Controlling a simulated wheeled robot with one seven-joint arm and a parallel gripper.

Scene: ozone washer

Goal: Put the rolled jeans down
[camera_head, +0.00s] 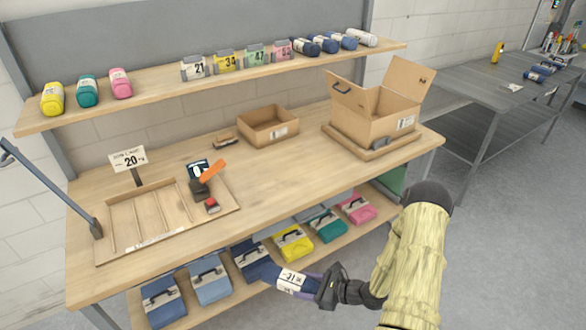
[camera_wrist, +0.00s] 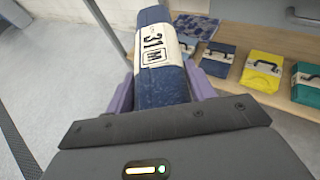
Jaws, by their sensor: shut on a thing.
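The rolled jeans (camera_head: 291,281) are a dark blue roll with a pale paper band. In the wrist view the jeans (camera_wrist: 160,85) point away from me, and the band reads 31 M. My gripper (camera_head: 310,284) is shut on the near end of the roll, with purple fingers on both sides in the wrist view (camera_wrist: 158,92). In the head view the roll is in front of the bench's lower shelf, near the dark blue folded bundle. I cannot tell the exact gap to the shelf.
The lower shelf (camera_head: 202,315) holds folded bundles with handles, blue, yellow (camera_head: 293,243), teal and pink. The bench top (camera_head: 290,180) holds a slotted tray, a small open box (camera_head: 268,125) and a large open box (camera_head: 375,112). Rolled items line the upper shelf.

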